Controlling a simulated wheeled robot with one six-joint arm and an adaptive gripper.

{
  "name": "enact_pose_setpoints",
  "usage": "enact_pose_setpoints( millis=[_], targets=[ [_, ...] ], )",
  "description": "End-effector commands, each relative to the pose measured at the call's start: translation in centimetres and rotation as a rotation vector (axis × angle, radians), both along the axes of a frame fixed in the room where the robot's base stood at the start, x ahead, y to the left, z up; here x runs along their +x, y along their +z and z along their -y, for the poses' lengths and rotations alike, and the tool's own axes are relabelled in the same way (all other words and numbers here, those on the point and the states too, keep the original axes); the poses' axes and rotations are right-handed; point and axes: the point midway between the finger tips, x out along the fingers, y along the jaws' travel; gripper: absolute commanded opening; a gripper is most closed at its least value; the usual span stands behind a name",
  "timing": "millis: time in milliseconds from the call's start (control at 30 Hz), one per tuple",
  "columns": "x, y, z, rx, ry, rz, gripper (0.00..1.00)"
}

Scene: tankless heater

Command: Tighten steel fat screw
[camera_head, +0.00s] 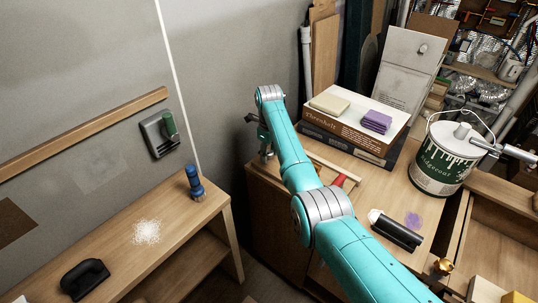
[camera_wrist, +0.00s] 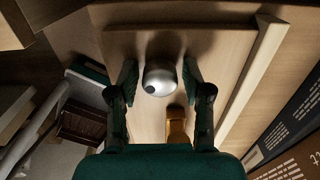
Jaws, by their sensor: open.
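A round, shiny steel head (camera_wrist: 160,80) with a dark spot on its left side shows in the wrist view, and I take it to be the steel fat screw. My gripper (camera_wrist: 160,74) is open, with one dark green finger on each side of this head. Small gaps seem to show beside it, but I cannot tell whether either finger touches it. In the head view my gripper (camera_head: 262,136) is at the far left end of the wooden worktop, with a grey metal piece (camera_head: 266,158) just below it. The screw's shaft is hidden.
A brass-coloured piece (camera_wrist: 177,124) lies close to the steel head, between my fingers' bases. A wooden strip (camera_wrist: 254,78) runs along the right. Stacked boxes (camera_head: 345,128), a paint can (camera_head: 440,160) and a red-handled item (camera_head: 339,181) are on the worktop in the head view.

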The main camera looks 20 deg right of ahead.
Motion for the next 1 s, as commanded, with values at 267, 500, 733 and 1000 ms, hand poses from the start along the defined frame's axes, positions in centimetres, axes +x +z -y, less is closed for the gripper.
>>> enact_pose_setpoints(
  millis=[267, 500, 733, 1000],
  targets=[
    [0.01, 0.04, -0.01, 0.0, 0.287, 0.0, 0.49],
    [0.01, 0.04, -0.01, 0.0, 0.334, 0.0, 0.49],
    [0.02, 0.04, -0.01, 0.0, 0.37, 0.0, 0.49],
    [0.0, 0.04, -0.01, 0.0, 0.671, 0.0, 0.49]
  ],
)
